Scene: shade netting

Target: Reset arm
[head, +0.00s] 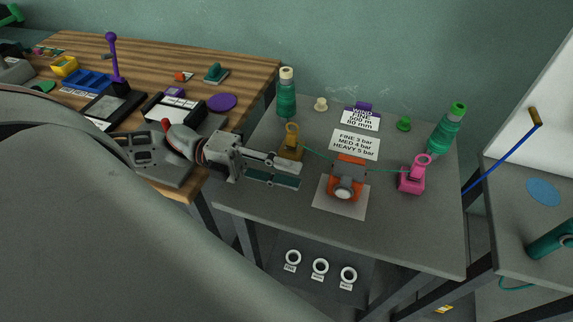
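My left arm comes in from the left, and its gripper (299,176) reaches over the grey table's left side, fingers pointing right. The fingers lie close together in this view, and I cannot tell whether there is a gap between them. I see nothing clearly held. A yellow-brown guide (291,142) stands just behind the fingers; touching or apart is unclear. A thin green line runs from it past an orange device (348,172) to a pink guide (412,176). My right gripper is not in view.
The grey table (420,240) also bears two green spools (286,97) (447,128) and printed cards (355,144). White rings (320,267) lie on the shelf below. A wooden bench (180,62) with trays and a purple lever (113,58) stands left. The table's front is clear.

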